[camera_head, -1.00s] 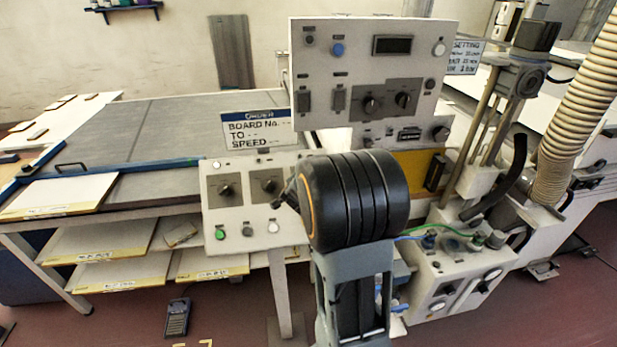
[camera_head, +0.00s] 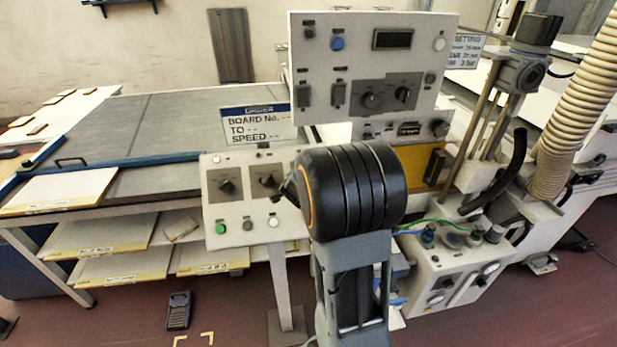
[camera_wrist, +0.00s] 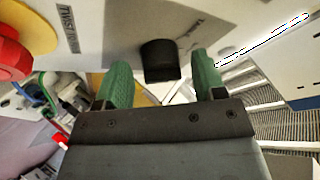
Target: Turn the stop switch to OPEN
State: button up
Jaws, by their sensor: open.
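In the wrist view a black rotary knob (camera_wrist: 160,62) stands out from a pale panel with a grey plate. My gripper (camera_wrist: 162,75) is open, with one green finger on each side of the knob. A gap shows on both sides, and I see no contact. The knob's marking and turn position cannot be read. In the head view the small lower panel (camera_head: 214,214) carries two dark rotary knobs, the left one (camera_head: 227,186) and the right one (camera_head: 266,181). My own arm hides most of my gripper there, and I cannot tell which knob is the stop switch.
A red button on yellow (camera_wrist: 14,58) is left of my fingers in the wrist view. In the head view a taller control panel (camera_head: 372,30) stands behind my arm. A pump unit (camera_head: 440,270) is at right, and a conveyor table (camera_head: 150,125) at left.

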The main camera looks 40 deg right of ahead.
jog(key=p+v, duration=0.3)
jog(key=v, duration=1.1)
jog(key=shift+w+d, duration=0.1)
